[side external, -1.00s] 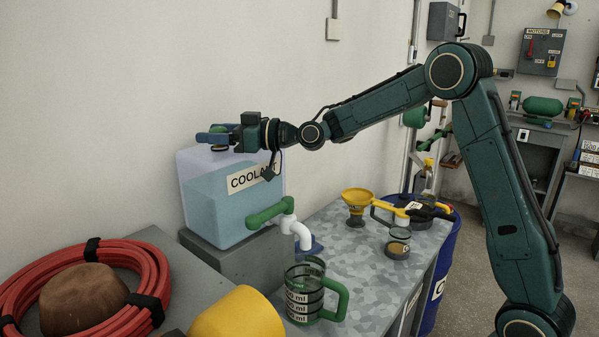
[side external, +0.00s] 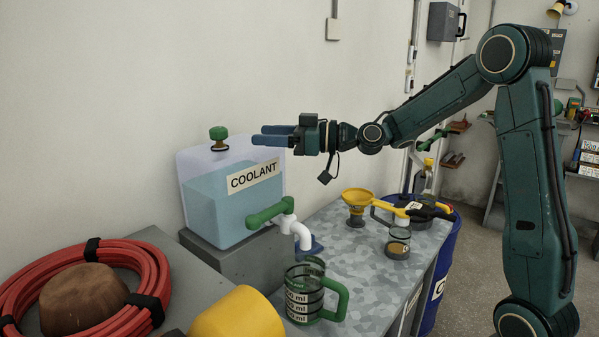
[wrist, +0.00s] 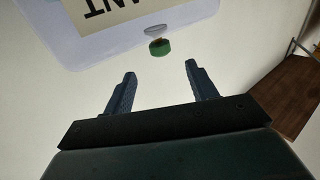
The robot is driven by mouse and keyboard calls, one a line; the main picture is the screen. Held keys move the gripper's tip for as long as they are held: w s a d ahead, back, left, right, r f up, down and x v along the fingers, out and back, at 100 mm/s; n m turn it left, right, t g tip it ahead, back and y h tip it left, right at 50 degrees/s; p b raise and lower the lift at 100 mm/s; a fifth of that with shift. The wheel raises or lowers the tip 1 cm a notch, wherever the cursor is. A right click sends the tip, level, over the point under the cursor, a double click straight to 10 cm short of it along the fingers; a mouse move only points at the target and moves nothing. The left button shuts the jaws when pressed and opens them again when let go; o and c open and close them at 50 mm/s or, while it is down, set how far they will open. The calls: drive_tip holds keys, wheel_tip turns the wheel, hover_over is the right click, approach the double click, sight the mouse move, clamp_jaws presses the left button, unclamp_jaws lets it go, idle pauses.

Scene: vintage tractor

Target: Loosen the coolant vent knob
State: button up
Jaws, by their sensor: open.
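The green coolant vent knob (side external: 218,133) stands upright on top of the translucent coolant tank (side external: 215,205) in the side view. It also shows in the wrist view (wrist: 160,47), ahead of the fingers and about midway between them. The tank holds blue liquid and has a COOLANT label. My gripper (side external: 259,135) is open and empty, to the right of the knob and apart from it, at about its height. Its two blue fingers also show spread apart in the wrist view (wrist: 161,70).
A green-handled valve with a white spout (side external: 285,218) is on the tank's front. A measuring jug (side external: 303,297) stands below it on the bench (side external: 340,270). A yellow funnel (side external: 358,199) stands to the right. A red hose coil (side external: 150,275) lies front left. Air around the gripper is clear.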

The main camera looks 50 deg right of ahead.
drive_tip(key=shift+v, duration=1.05)
drive_tip(key=shift+s+a+r+m+t+h, duration=1.25)
drive_tip(key=shift+a+r+m+h, duration=1.45)
drive_tip(key=shift+h, duration=1)
approach(225, 136)
drive_tip(key=shift+s+d, duration=0.1)
drive_tip(key=shift+s, duration=0.9)
drive_tip(key=shift+w, duration=0.1)
drive_tip(key=shift+w+a, duration=0.2)
drive_tip(key=shift+w, duration=2.05)
drive_tip(key=shift+w+a, duration=0.25)
drive_tip(key=shift+w, duration=2.05)
drive_tip(key=shift+w+a, duration=0.2)
drive_tip(key=shift+w, duration=2.05)
